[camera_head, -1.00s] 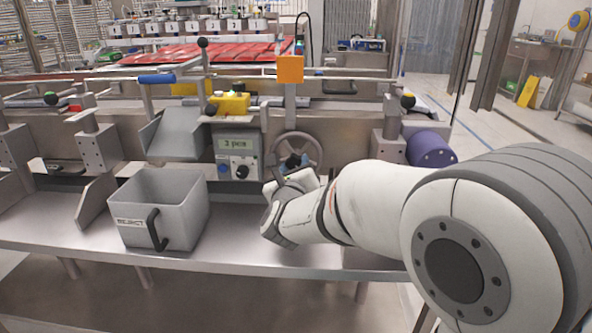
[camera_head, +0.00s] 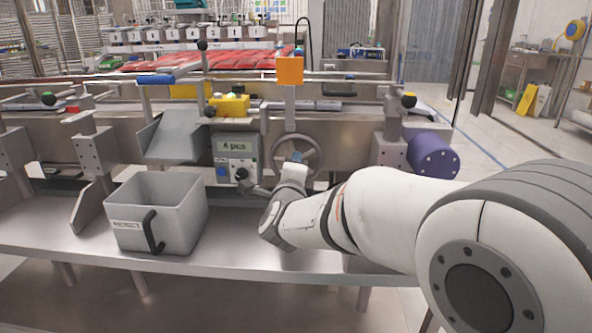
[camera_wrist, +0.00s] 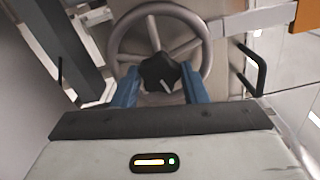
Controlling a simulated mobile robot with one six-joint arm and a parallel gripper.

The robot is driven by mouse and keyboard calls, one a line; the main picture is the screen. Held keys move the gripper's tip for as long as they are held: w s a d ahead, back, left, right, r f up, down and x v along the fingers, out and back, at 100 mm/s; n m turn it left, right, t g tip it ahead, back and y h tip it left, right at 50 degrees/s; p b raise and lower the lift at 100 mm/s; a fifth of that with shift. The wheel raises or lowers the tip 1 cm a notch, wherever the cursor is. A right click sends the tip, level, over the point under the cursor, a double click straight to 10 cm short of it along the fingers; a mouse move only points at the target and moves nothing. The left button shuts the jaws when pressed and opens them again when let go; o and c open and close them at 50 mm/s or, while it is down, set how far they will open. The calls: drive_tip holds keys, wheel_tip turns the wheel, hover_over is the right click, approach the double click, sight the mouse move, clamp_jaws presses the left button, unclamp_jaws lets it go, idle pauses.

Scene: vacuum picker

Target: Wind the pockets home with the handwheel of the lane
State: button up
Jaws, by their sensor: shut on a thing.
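The grey spoked handwheel (camera_head: 318,156) stands upright on the front of the lane, right of the counter box (camera_head: 236,147), whose display reads 4 pcs. My gripper (camera_head: 295,163) is in front of the wheel in the head view and partly covers its lower part. In the wrist view, the wheel's rim (camera_wrist: 207,50) and spokes show behind a black knob (camera_wrist: 160,71). The blue fingers of my gripper (camera_wrist: 160,88) are on both sides of this knob, shut on it. The pockets cannot be clearly made out.
A grey reject bin (camera_head: 185,225) stands on the shelf (camera_head: 230,262) at left, under a sloped chute (camera_head: 172,140). An orange plate (camera_head: 289,70) rises above the wheel. A purple cylinder (camera_head: 433,154) sits to the right, near my arm. The shelf right of the bin is bare.

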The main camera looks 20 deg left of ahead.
drive_tip(key=shift+f+n+p, duration=0.1)
drive_tip(key=shift+n+p, duration=2.75)
drive_tip(key=shift+n, duration=4.65)
drive_tip(key=o, duration=1)
drive_tip(key=shift+c, duration=0.2)
drive_tip(key=p+v, duration=0.1)
drive_tip(key=v, duration=0.6)
drive_tip(key=shift+s, duration=0.4)
